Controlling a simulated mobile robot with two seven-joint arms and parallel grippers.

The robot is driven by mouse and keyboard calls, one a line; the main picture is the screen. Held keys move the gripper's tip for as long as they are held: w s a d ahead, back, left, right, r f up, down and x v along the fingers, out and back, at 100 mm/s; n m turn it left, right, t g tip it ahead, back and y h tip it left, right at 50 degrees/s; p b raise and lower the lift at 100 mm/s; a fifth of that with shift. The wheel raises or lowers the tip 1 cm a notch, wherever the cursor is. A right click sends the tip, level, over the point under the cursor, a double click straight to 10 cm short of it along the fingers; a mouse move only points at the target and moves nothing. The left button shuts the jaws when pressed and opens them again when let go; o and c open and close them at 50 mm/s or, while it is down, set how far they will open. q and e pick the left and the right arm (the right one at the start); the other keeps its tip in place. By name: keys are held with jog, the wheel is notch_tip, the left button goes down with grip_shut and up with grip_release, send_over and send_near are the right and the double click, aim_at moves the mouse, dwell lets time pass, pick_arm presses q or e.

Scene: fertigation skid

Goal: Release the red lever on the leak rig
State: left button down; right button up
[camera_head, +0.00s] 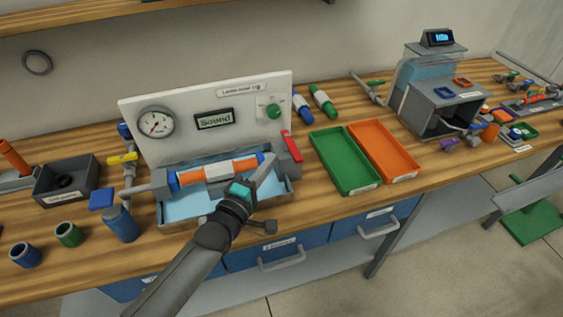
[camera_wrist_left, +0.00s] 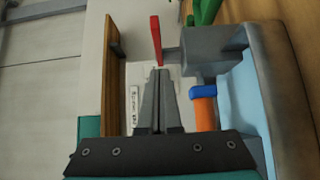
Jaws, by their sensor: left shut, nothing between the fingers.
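The leak rig has a white back panel (camera_head: 190,92) with a gauge, a "Sound" display and a green knob. Its red lever (camera_head: 291,146) stands near upright at the right end of the rig, by a grey clamp block (camera_head: 286,163). The red lever also shows in the left wrist view (camera_wrist_left: 156,40), just beyond the fingertips. An orange tube with blue ends (camera_head: 218,170) lies across the rig above a water tray (camera_head: 185,208). My left gripper (camera_head: 268,163) is shut and empty, in front of the block; contact with the lever cannot be told. My right gripper is not in view.
A green tray (camera_head: 343,162) and an orange tray (camera_head: 384,152) lie right of the rig. A black bin (camera_head: 67,181) and a blue bottle (camera_head: 122,224) stand left. A grey machine (camera_head: 440,105) stands at the back right. Drawers are below the bench edge.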

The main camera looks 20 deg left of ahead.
aim_at(290, 150)
pick_arm(q)
jog(key=shift+w+d, duration=0.4)
jog(key=shift+d, duration=0.3)
jog(key=shift+w+d, duration=0.4)
jog(key=shift+d, duration=0.3)
jog(key=shift+y, duration=0.3)
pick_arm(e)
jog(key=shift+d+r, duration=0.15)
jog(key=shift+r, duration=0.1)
